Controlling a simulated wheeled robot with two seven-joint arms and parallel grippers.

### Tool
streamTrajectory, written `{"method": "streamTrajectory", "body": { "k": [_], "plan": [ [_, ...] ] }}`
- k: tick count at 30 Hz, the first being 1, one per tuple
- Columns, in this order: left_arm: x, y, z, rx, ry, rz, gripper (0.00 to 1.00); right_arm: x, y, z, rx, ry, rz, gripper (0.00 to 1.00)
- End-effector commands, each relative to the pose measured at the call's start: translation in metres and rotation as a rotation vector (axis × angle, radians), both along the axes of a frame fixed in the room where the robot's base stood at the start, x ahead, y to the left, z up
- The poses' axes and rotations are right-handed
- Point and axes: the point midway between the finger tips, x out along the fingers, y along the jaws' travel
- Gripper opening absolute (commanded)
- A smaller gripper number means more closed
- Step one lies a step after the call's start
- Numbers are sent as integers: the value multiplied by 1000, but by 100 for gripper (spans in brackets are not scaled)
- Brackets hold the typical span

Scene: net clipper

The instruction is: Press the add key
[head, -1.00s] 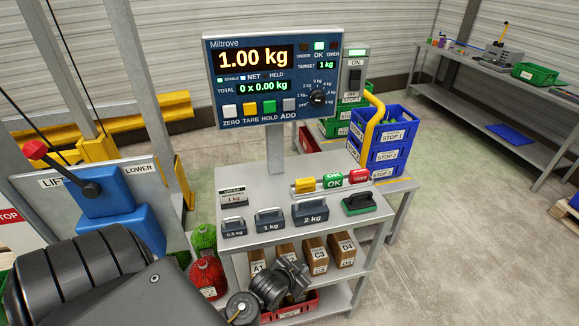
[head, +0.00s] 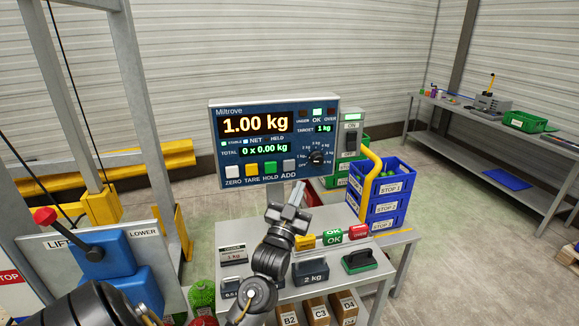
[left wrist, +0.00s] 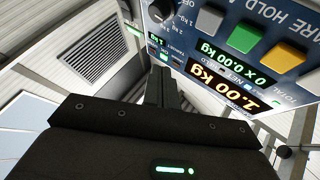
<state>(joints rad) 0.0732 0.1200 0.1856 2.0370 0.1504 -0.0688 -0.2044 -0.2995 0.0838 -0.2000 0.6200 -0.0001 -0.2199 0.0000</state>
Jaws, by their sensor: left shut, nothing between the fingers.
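The scale's blue display panel (head: 222,150) reads 1.00 kg, with a total of 0 x 0.00 kg. The grey add key (head: 289,166) is the rightmost of its row, beside the green hold key (head: 270,168). My left gripper (head: 298,187) is shut and empty, with its tips just below the ADD label in the head view. In the left wrist view the panel appears upside down. There the grey add key (left wrist: 209,20) lies up and right of my shut fingertips (left wrist: 160,72), apart from them in the picture. My right gripper is not in view.
A black dial (head: 317,158) sits right of the keys. A yellow rail (head: 372,180) and blue crates (head: 390,190) are to the right.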

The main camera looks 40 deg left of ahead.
Motion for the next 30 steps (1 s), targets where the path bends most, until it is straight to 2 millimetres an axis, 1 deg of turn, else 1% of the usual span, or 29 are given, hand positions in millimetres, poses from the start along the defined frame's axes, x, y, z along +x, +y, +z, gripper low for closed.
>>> {"method": "streamTrajectory", "body": {
  "k": [8, 13, 17, 24, 30],
  "plan": [
    [0, 0, -1, 0, 2, 0, 0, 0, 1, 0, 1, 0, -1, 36],
    [5, 7, -3, 2, 3, 0, 0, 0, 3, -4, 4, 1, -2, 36],
    [14, 18, -3, 3, 2, 0, 0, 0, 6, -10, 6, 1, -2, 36],
    [32, 46, -3, 2, 3, 0, 0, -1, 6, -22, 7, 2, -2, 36],
    [44, 63, -2, 1, 3, -1, 0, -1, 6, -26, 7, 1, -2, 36]
  ]
}}
